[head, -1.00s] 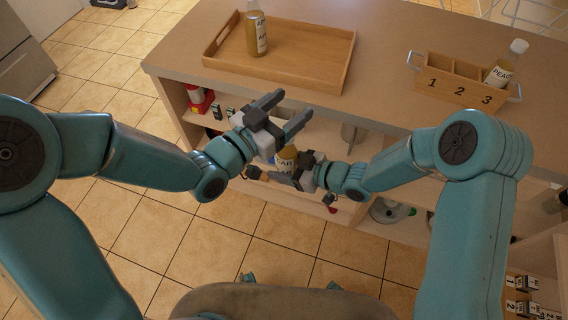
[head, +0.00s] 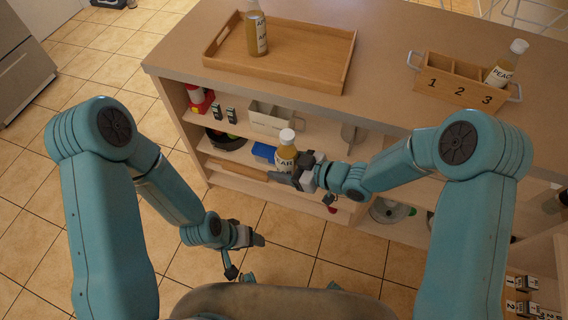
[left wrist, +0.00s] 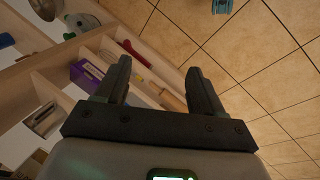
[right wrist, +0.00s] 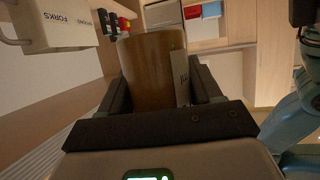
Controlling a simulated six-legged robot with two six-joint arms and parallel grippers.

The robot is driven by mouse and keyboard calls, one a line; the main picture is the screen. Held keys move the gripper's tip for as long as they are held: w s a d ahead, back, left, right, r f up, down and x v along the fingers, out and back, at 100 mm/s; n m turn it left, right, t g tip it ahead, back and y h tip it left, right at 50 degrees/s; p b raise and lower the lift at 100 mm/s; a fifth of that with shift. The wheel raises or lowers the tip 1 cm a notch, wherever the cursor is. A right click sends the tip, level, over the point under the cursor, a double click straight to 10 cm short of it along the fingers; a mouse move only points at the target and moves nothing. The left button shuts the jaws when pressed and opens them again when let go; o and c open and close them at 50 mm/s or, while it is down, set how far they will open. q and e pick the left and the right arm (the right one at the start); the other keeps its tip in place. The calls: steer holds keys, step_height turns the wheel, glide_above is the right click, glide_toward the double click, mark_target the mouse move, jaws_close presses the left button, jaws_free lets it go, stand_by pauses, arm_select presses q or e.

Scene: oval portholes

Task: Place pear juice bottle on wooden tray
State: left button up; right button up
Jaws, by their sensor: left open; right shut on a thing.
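The pear juice bottle (head: 286,156) is amber with a white cap, and only part of its label can be read. My right gripper (head: 288,176) is shut on it and holds it roughly upright in front of the counter's shelves. The bottle (right wrist: 150,72) fills the space between the fingers in the right wrist view. My left gripper (head: 254,240) is open and empty, low over the floor; its spread fingers (left wrist: 158,85) show in the left wrist view. The wooden tray (head: 330,68) lies on the counter, with another amber bottle (head: 257,32) standing in its left part.
A wooden caddy (head: 452,93) marked 1, 2, 3 stands right of the tray, with a peach bottle (head: 505,66) leaning in its right compartment. The counter (head: 385,60) is clear between tray and caddy. The tray's right half is empty. A white FORKS bin (head: 272,118) stands on the shelf.

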arm_select(q)
steer(key=shift+s+d+f+g, duration=0.1)
steer(key=shift+s+f+g, duration=0.2)
steer(key=shift+s, duration=0.5)
steer(key=shift+s+f+g, duration=0.15)
steer(key=shift+s+g, duration=0.15)
steer(key=shift+s, duration=0.45)
